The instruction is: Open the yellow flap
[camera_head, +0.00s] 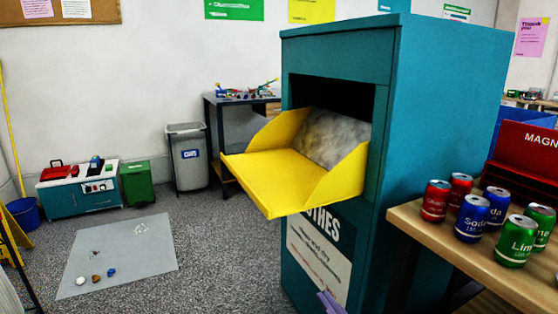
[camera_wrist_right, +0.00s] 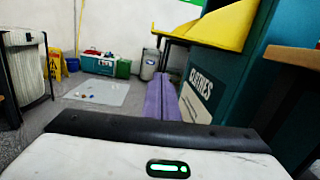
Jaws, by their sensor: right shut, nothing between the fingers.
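The yellow flap (camera_head: 275,175) is on the front of the teal clothes bin (camera_head: 335,55). It is swung outward and open, lying nearly level, with a raised side wall at each end. A grey metallic panel (camera_head: 330,138) shows behind it, below the dark opening. In the right wrist view the flap (camera_wrist_right: 222,28) shows at the top. My right gripper (camera_head: 330,302) is low in front of the bin, below the flap and apart from it. Its purple fingers (camera_wrist_right: 160,98) are shut and empty. My left gripper is not in view.
A wooden table (camera_head: 470,262) with several soda cans (camera_head: 472,215) stands right of the bin. A grey trash can (camera_head: 188,160) and a dark table (camera_head: 215,105) stand behind. A grey mat (camera_head: 125,262) with small items lies left.

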